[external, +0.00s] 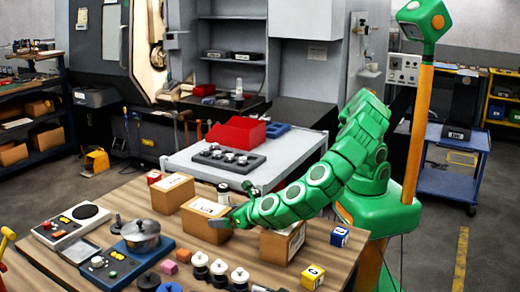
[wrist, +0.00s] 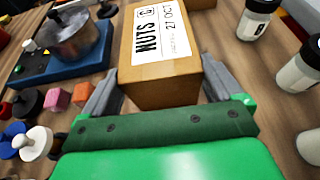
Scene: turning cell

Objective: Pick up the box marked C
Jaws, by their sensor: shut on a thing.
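A brown cardboard box (external: 200,227) stands on the wooden table, and my gripper (external: 224,222) is at its right-hand side. In the wrist view this box (wrist: 160,92) sits between the two fingers of my gripper (wrist: 160,90), which are shut on it. Its white label reads NUTS and 27 OCT, with a small framed mark that looks like a C. A second cardboard box (external: 173,193) stands behind it to the left. A third box (external: 283,243) stands to the right, partly hidden by my arm. Their marks are too small to read.
A blue scale with a metal pot (external: 141,236) stands to the left. Small lettered cubes, yellow (external: 313,276) and blue (external: 339,236), lie at the right. Several white-and-black knobs (external: 219,268) stand in front. A grey table (external: 190,165) with a red bin (external: 236,133) is behind.

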